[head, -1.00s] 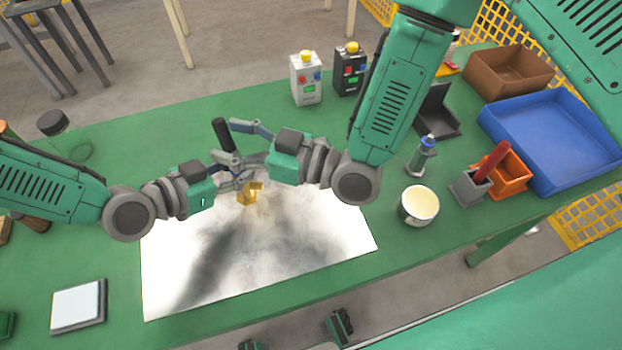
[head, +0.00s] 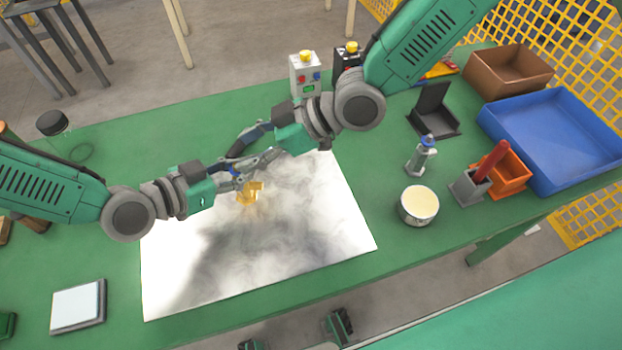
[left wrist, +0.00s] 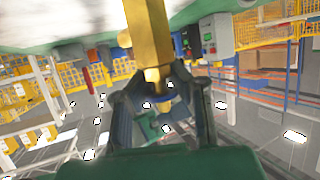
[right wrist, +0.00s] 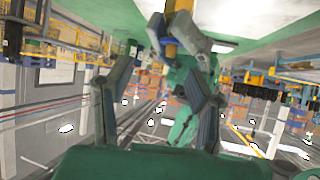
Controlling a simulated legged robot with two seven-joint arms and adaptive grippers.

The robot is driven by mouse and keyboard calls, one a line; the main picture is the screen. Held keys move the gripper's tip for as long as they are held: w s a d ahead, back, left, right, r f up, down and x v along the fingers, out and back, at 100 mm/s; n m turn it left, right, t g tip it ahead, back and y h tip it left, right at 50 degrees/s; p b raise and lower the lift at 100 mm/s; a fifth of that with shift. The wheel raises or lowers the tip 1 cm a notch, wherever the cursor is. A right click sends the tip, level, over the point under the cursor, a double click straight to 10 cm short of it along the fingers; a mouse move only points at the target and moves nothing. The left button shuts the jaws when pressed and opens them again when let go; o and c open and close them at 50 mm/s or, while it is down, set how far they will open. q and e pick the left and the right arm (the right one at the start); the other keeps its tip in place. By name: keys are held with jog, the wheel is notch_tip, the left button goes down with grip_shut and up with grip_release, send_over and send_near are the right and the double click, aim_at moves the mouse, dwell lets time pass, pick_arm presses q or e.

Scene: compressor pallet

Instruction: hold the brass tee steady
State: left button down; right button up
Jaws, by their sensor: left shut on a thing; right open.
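The brass tee (head: 249,193) is gold-coloured and sits over the shiny pale sheet in the head view. My left gripper (head: 236,181) is shut on it, the fingers partly hiding it. In the left wrist view the tee (left wrist: 150,40) rises as a large gold bar from between the left fingertips (left wrist: 163,90). My right gripper (head: 252,152) is open, close above and behind the left gripper. In the right wrist view its fingers (right wrist: 158,95) stand apart, with my left gripper and a bit of the tee beyond them. Whether the right fingers touch anything is unclear.
A white control box (head: 306,75) stands at the back. To the right are a blue tray (head: 560,185), a brown bin (head: 540,85), an orange bin (head: 515,180), a round tin (head: 417,218) and a small bottle (head: 421,157). The sheet's (head: 300,262) front is clear.

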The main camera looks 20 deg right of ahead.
jog(key=d+f+n+g+h, duration=0.1)
jog(key=d+f+g+h, duration=0.1)
jog(key=h, duration=0.1)
pick_arm(q)
jog(key=shift+d, duration=0.1)
jog(key=shift+a, duration=0.25)
pick_arm(e)
jog(key=n+g+h, duration=0.1)
jog(key=h, duration=0.8)
send_over(311, 188)
pick_arm(q)
jog(key=shift+d, duration=0.2)
pick_arm(e)
jog(key=shift+y, duration=0.3)
notch_tip(311, 188, down, 9)
jog(key=shift+d+r, duration=0.1)
pick_arm(q)
jog(key=shift+a, duration=0.15)
pick_arm(e)
jog(key=shift+f, duration=0.65)
